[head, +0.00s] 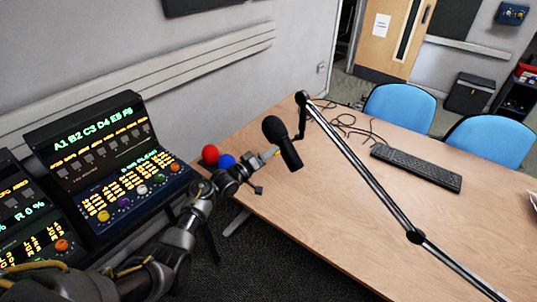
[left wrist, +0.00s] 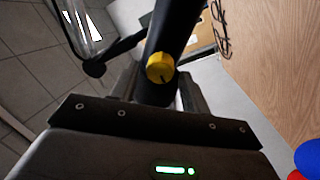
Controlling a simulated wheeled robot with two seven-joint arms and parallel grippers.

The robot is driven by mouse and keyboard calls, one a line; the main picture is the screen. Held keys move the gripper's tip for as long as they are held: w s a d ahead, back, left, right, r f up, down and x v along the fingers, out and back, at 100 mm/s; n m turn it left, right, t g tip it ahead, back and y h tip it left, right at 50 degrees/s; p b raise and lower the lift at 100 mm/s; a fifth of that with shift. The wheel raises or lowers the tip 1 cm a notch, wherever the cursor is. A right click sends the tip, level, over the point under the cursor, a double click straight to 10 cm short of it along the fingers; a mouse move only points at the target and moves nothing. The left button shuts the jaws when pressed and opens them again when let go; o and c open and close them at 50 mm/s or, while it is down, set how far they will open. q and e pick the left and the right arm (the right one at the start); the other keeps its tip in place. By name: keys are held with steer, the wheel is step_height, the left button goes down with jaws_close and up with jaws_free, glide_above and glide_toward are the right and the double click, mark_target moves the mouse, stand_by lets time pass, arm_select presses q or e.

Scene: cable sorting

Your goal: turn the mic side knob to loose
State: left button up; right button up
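The black microphone (head: 283,142) hangs from the end of a boom arm (head: 365,172) above the table's near left part. In the left wrist view its dark body (left wrist: 172,35) runs down between my fingers. The yellow side knob (left wrist: 160,68) faces the wrist camera, with a dark mark at its lower edge. My left gripper (head: 268,156) reaches the microphone from the left. Its two fingers stand apart on either side of the knob (left wrist: 160,90). I cannot tell whether the fingertips touch anything. My right gripper is not in view.
A red ball (head: 210,153) and a blue ball (head: 227,161) show beside my left wrist. A lit control console (head: 110,150) stands at left. The wooden table (head: 335,220) holds a keyboard (head: 416,168) and a loose cable (head: 345,122). Blue chairs (head: 400,106) stand behind.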

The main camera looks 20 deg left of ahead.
arm_select(q)
steer(key=shift+o, duration=0.2)
steer(key=shift+s+f, duration=0.1)
steer(key=b+v, duration=0.2)
steer(key=v, duration=0.8)
steer(key=shift+s+a, duration=0.15)
steer(key=shift+s, duration=0.1)
